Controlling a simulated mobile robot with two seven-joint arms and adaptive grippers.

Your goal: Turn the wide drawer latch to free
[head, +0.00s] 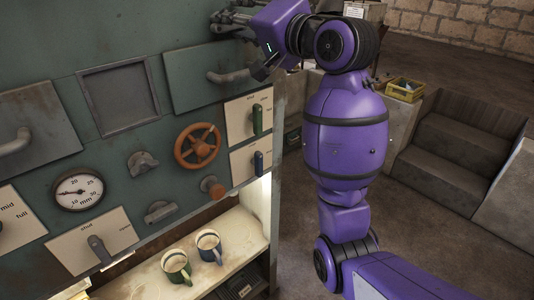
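My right gripper (228,20) is grey, at the top edge of the picture, above the wide drawer front and well away from both turn pieces. Its fingers are partly cut off or dark, so its opening is unclear. My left gripper is out of view.
An orange handwheel (197,146), an orange knob (212,187), a gauge (78,191) and switch plates (248,116) stand out from the panel. Steps (448,155) and a yellow crate (404,90) are at right.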

